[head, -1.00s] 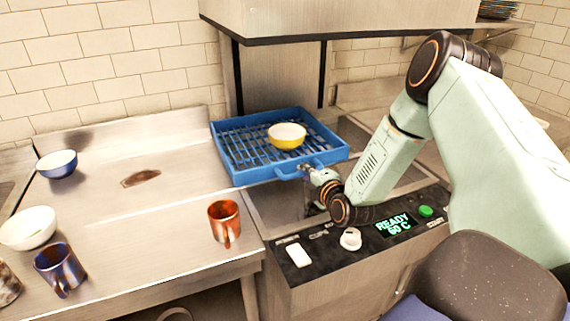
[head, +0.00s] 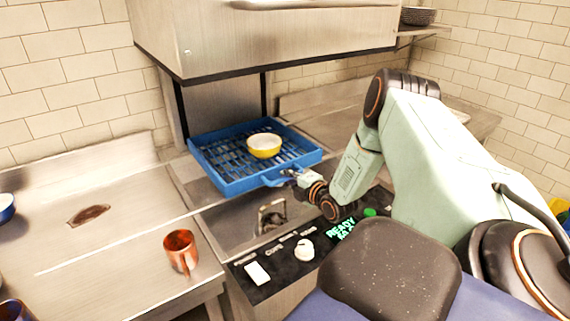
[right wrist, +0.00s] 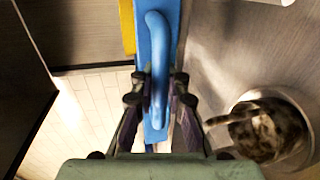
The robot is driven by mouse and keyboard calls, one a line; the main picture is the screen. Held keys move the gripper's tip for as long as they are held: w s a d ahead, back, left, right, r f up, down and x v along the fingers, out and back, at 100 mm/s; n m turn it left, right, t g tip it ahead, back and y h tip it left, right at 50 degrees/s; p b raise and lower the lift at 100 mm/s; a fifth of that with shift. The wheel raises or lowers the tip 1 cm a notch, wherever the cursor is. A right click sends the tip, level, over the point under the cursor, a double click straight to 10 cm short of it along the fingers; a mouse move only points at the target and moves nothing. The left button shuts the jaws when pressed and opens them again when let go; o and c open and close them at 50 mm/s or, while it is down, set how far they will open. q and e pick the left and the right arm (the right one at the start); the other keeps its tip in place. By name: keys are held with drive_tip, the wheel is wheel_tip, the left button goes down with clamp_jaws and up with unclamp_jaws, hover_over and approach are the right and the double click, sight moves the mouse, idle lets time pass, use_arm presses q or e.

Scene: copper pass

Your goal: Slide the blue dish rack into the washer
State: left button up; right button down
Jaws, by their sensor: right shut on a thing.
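The blue dish rack (head: 228,187) sits at the mouth of the washer (head: 265,50), below its raised steel hood. A yellow bowl (head: 264,147), pale inside, stands in the rack. My right gripper (head: 283,177) is at the rack's front handle. In the right wrist view the blue handle (right wrist: 158,65) runs between the fingers of my right gripper (right wrist: 158,110), which are shut on it. My left gripper is out of view.
A dark mottled thing with a handle, apparently a mug (right wrist: 268,128), lies in front of the rack; it also shows in the head view (head: 272,215). A copper mug (head: 180,251) stands on the left counter (head: 120,225). The control panel (head: 275,265) is in front.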

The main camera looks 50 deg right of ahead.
drive_tip(key=shift+s+f, duration=0.25)
drive_tip(key=shift+f, duration=0.05)
drive_tip(key=c, duration=1.7)
unclamp_jaws()
drive_tip(key=shift+c, duration=0.2)
drive_tip(key=o, duration=0.4)
drive_tip(key=shift+s+r, duration=0.1)
drive_tip(key=shift+r, duration=0.2)
drive_tip(key=shift+w, duration=0.25)
drive_tip(key=shift+s, duration=0.1)
drive_tip(key=v, duration=0.7)
drive_tip(key=shift+s, duration=0.2)
